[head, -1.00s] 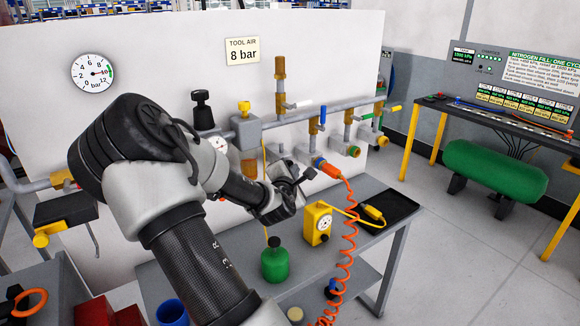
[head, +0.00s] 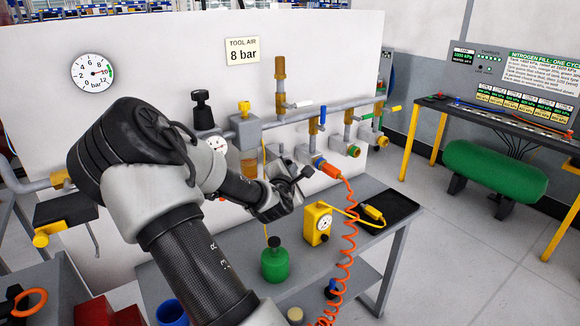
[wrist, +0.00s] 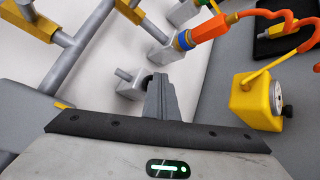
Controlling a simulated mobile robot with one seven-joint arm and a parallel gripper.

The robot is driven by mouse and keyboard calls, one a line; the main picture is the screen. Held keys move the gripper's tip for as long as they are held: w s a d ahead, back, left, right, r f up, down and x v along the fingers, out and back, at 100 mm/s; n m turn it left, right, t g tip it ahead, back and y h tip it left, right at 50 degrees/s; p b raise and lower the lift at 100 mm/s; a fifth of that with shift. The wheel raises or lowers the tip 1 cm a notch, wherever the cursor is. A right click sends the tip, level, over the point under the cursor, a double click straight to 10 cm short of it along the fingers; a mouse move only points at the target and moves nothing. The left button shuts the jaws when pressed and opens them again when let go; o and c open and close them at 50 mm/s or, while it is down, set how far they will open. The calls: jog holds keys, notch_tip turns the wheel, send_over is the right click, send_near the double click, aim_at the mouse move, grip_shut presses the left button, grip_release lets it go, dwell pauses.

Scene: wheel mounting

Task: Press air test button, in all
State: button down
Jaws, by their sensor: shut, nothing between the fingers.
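My gripper (head: 304,178) is beside the air pipework on the white panel. In the wrist view its fingers (wrist: 160,88) are shut together and hold nothing. A grey block with a short round stub (wrist: 128,86) is just left of the fingertips; I cannot tell whether they touch. A small dark piece shows behind the fingers. The yellow box with a dial (head: 318,222) stands on the bench, and it is right of the fingers in the wrist view (wrist: 257,98), with a dark knob on its side. No label marks any part as the air test button.
An orange coiled hose (head: 348,225) hangs from a fitting right of my gripper. A green bottle (head: 275,263) stands on the grey bench (head: 375,262). A black tray (head: 393,210) lies at the bench's right. A pressure gauge (head: 93,72) is on the panel.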

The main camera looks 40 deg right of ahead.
jog(key=shift+w, duration=0.1)
dwell(0.3)
jog(key=shift+s+a, duration=0.15)
jog(key=shift+s, duration=0.75)
jog(key=s, duration=0.5)
jog(key=shift+a, duration=0.3)
dwell(0.5)
